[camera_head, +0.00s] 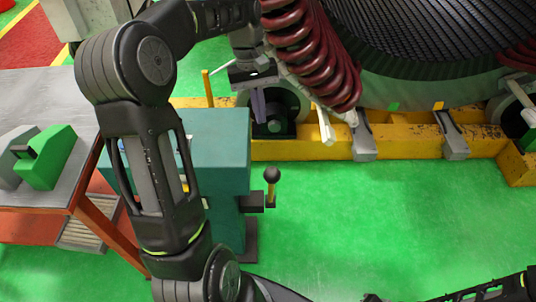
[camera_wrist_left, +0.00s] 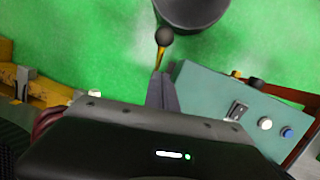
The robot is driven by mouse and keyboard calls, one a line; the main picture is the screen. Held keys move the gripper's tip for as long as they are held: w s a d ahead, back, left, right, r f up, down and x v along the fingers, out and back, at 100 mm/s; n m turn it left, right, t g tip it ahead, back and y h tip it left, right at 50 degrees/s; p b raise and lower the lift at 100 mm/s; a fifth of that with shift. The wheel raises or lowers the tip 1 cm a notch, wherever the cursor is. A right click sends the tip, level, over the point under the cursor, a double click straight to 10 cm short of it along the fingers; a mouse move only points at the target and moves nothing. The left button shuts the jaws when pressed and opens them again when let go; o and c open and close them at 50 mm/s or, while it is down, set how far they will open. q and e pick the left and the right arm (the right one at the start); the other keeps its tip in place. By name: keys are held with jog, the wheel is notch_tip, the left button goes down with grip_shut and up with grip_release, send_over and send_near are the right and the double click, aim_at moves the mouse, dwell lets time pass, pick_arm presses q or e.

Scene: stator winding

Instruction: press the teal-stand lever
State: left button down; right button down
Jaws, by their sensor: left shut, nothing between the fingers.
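The teal stand (camera_head: 222,140) is partly hidden behind my left arm in the head view. Its lever (camera_head: 271,175), a short brass-coloured rod with a black ball knob, sticks up at the stand's right side. In the left wrist view the lever's black knob (camera_wrist_left: 164,36) shows just beyond the fingertips, and the stand's panel (camera_wrist_left: 215,90) lies to the right. My left gripper (camera_head: 259,118) points down, shut and empty, above and behind the lever in the head view. It also shows in the left wrist view (camera_wrist_left: 162,78). I cannot tell whether it touches the lever.
A large stator with dark red coils (camera_head: 300,50) rests on a yellow base (camera_head: 285,150) behind the stand. A grey-topped table (camera_head: 40,100) with a green and grey object (camera_head: 48,160) is at left. The green floor (camera_head: 380,220) right of the lever is clear.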

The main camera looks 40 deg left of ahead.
pick_arm(q)
jog(key=s+d+f+p, duration=0.2)
jog(key=s+d+f, duration=0.1)
jog(key=f, duration=0.7)
jog(key=shift+d, duration=0.9)
pick_arm(e)
jog(key=shift+s+r, duration=0.1)
jog(key=shift+r, duration=0.6)
pick_arm(q)
jog(key=shift+f, duration=0.2)
pick_arm(e)
jog(key=shift+f, duration=0.15)
